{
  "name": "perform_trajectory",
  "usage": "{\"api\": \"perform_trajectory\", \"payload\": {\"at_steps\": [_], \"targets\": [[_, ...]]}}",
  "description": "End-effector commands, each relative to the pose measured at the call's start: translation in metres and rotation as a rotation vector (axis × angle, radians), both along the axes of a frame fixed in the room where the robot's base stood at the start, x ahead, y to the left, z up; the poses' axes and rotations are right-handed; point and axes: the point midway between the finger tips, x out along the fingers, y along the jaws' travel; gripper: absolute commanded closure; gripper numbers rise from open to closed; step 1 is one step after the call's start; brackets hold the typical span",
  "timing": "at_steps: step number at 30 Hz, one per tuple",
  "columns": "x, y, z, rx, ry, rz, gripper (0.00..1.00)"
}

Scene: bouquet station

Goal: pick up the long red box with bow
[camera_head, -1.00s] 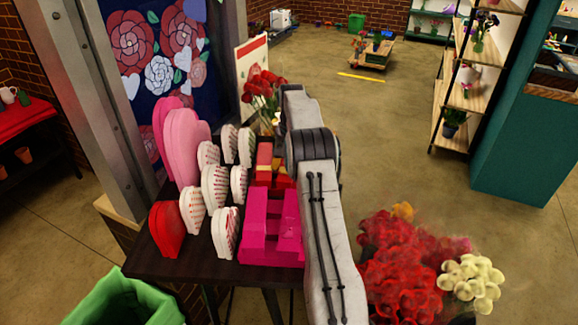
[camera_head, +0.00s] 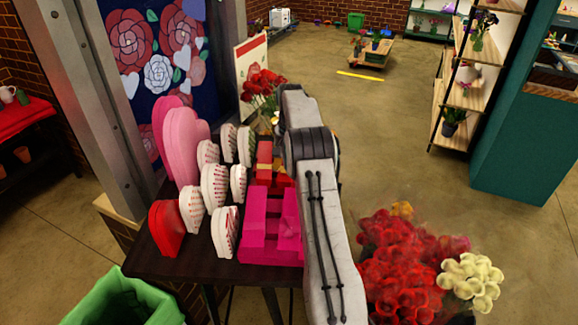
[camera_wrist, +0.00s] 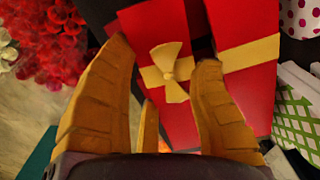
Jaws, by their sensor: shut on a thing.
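The long red box with a gold ribbon and bow (camera_wrist: 178,110) fills the middle of the wrist view. My gripper (camera_wrist: 162,55) has its yellow fingers on either side of this box, near the bow, and is shut on it. A second red part with a gold band (camera_wrist: 241,50) lies right beside it, across a dark gap. In the head view, a red box with a gold band (camera_head: 264,153) stands on the dark table, next to my arm. My arm hides most of the gripper there, so I cannot tell how high the held box is.
Pink boxes (camera_head: 270,228) stand at the table's (camera_head: 180,262) front. White heart boxes (camera_head: 215,188) and large pink hearts (camera_head: 185,147) crowd its left. Red flowers (camera_head: 395,265) stand at right. A green-lined bin (camera_head: 125,300) is at lower left. The floor (camera_head: 385,130) beyond is open.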

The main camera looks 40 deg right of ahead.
Motion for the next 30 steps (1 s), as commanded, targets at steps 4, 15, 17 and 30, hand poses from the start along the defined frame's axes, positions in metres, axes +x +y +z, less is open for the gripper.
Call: {"api": "perform_trajectory", "payload": {"at_steps": [4, 15, 17, 30], "targets": [[-0.003, 0.002, -0.004, 0.009, 0.017, 0.001, 0.75], [0.000, 0.000, 0.041, 0.003, 0.006, 0.000, 0.75], [-0.001, 0.000, 0.051, 0.003, 0.004, 0.000, 0.75], [0.000, 0.000, 0.090, 0.002, 0.004, 0.000, 0.75]]}}
